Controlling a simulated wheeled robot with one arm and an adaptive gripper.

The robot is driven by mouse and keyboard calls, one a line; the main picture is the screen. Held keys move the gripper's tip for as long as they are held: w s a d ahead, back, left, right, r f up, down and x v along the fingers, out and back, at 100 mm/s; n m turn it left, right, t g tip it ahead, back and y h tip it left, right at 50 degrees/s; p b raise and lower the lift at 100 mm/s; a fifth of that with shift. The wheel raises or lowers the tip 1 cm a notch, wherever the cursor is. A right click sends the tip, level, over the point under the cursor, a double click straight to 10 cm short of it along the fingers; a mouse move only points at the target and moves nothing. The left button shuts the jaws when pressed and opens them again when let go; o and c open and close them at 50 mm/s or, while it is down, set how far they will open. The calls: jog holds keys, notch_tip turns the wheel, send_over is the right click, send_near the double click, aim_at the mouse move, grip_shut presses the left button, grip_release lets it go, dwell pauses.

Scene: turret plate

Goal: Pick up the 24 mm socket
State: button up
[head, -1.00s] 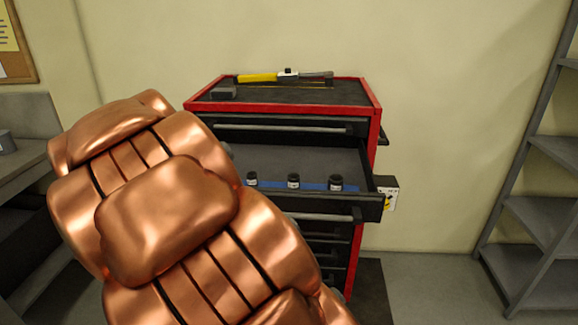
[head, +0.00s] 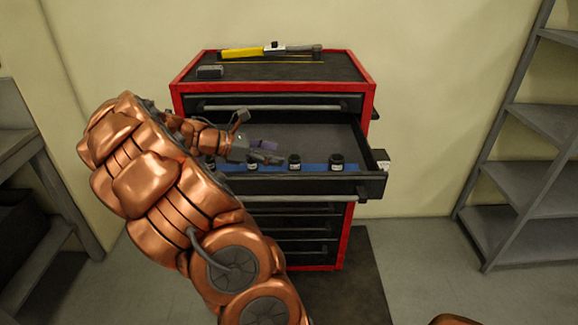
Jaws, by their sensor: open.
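Three dark sockets with pale labels stand upright in a row on a blue strip (head: 312,169) in the open drawer: a left socket (head: 252,166), a middle socket (head: 294,162) and a right socket (head: 337,162). The labels are too small to read, so I cannot tell which is the 24 mm socket. My gripper (head: 273,152) is open, over the drawer close to the left socket, and partly covers it. I see nothing between its fingers. My arm hides the left end of the drawer.
The open drawer (head: 375,186) belongs to a red and black tool cabinet (head: 362,98). Grey shelves (head: 540,118) stand at the right. The drawer floor behind the sockets is mostly bare.

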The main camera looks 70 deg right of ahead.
aim_at(299, 159)
jog(key=p+x, duration=0.2)
jog(key=x, duration=0.5)
jog(key=shift+d+f, duration=0.2)
jog(key=shift+f, duration=0.1)
jog(key=shift+a, duration=0.1)
grip_shut()
